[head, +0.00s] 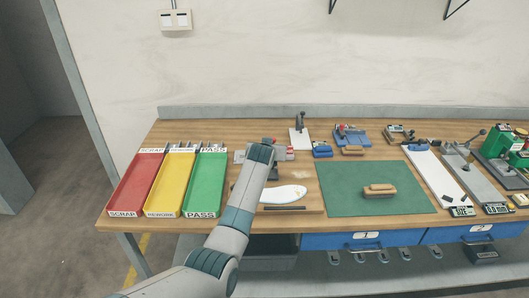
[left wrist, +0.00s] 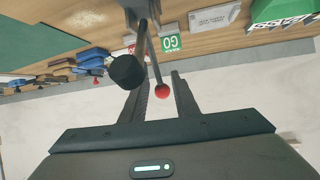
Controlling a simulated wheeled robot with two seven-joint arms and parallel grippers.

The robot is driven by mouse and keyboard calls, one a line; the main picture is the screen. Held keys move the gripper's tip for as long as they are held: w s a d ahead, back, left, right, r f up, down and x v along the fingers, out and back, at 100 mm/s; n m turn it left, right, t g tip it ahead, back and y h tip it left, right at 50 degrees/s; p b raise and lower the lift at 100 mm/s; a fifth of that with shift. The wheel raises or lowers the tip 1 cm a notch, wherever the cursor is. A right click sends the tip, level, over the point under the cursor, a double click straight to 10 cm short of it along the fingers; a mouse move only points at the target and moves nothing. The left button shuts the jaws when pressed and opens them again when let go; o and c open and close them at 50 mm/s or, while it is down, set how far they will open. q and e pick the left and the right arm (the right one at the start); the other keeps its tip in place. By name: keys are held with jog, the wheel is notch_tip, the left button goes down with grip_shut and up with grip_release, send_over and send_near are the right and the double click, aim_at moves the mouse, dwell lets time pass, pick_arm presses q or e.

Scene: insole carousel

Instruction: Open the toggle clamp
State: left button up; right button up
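In the left wrist view a lever with a red ball end (left wrist: 162,92), apparently the toggle clamp's handle, runs in between my left fingers. My left gripper (left wrist: 158,79) is open, a finger on either side of the ball, with no clear contact. A black cylindrical knob (left wrist: 126,71) on a metal rod overlaps the left finger in this view. In the head view my left arm reaches over the bench from below, its wrist (head: 261,153) hiding most of the clamp and the fingers. My right gripper is not in view.
A white insole (head: 283,194) lies in front of the wrist. Red (head: 136,184), yellow (head: 170,184) and green (head: 204,184) trays stand to the left. A green mat (head: 350,203) with a brown block lies to the right. A black-topped stand (head: 299,131) stands behind.

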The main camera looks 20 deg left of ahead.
pick_arm(q)
jog(key=b+v, duration=0.2)
jog(key=v, duration=1.3)
jog(key=shift+r+b, duration=0.15)
jog(key=shift+b, duration=0.25)
